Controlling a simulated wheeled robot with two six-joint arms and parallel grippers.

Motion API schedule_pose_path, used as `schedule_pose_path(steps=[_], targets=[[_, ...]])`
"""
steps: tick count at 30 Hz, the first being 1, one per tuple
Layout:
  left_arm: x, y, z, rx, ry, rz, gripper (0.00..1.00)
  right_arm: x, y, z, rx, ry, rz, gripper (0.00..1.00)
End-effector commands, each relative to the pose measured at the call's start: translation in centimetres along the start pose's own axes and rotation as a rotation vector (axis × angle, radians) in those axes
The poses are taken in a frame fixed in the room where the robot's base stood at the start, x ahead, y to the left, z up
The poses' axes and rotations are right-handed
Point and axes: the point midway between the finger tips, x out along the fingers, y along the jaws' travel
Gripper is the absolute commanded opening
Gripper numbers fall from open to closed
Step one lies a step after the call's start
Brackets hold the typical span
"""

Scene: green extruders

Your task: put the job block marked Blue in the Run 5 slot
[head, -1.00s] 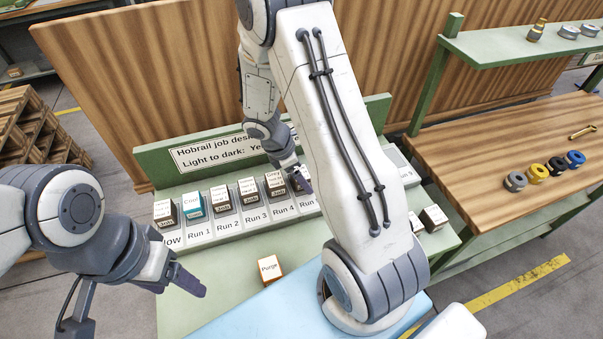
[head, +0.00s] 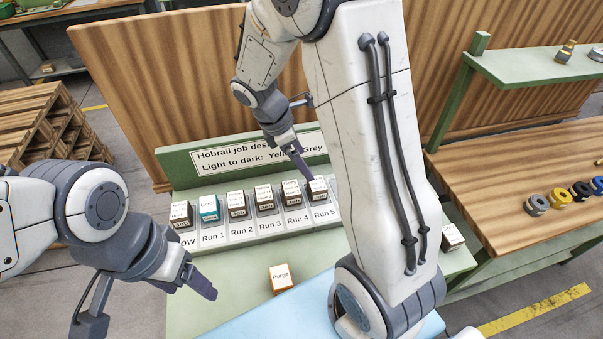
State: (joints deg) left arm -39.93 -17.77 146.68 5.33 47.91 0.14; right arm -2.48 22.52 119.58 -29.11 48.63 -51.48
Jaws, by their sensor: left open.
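The job rail on the green desk has slots labelled NOW and Run 1 to Run 5. A brown block with a white top (head: 318,188) stands in the Run 5 slot (head: 325,214); its marking is too small to read. My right gripper (head: 297,163) is just above and left of that block; its jaw gap does not show. My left gripper (head: 204,284) is open and empty over the front left of the desk. I cannot read Blue on any block. Another white-topped block (head: 452,237) stands at the desk's right, partly behind my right arm.
Blocks fill the other visible slots, including a teal one (head: 208,208) in Run 1. A block marked Purge (head: 282,278) lies on the desk in front. A sign (head: 258,155) stands behind the rail, partly hidden. Spools (head: 560,197) sit on the wooden bench at right.

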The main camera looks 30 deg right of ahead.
Motion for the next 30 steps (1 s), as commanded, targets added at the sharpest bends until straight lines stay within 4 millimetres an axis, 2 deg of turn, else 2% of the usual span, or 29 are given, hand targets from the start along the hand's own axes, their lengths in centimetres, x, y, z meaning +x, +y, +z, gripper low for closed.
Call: schedule_pose_path(steps=[5, 8, 11, 15, 18, 21, 24, 30], targets=[[0.0, 0.0, 0.0, 0.0, 0.0, 0.0, 0.69, -1.0, -0.6, -0.6, 0.018, 0.013, 0.006, 0.99], [0.0, 0.0, 0.0, 0.0, 0.0, 0.0, 0.69, -3.5, -2.9, -2.9, 0.096, 0.066, 0.027, 0.99], [0.0, 0.0, 0.0, 0.0, 0.0, 0.0, 0.69, -6.9, -7.5, -6.1, 0.231, 0.165, 0.033, 0.99], [0.0, 0.0, 0.0, 0.0, 0.0, 0.0, 0.69, -10.3, -15.3, -9.4, 0.43, 0.313, -0.021, 0.99], [0.0, 0.0, 0.0, 0.0, 0.0, 0.0, 0.69, -11.5, -20.0, -10.4, 0.54, 0.389, -0.086, 0.99], [0.0, 0.0, 0.0, 0.0, 0.0, 0.0, 0.69, -11.9, -23.2, -10.8, 0.615, 0.433, -0.145, 0.99], [0.0, 0.0, 0.0, 0.0, 0.0, 0.0, 0.69, -12.1, -24.7, -10.9, 0.655, 0.451, -0.179, 0.99], [0.0, 0.0, 0.0, 0.0, 0.0, 0.0, 0.69, -12.1, -25.0, -10.9, 0.668, 0.452, -0.188, 0.99]])
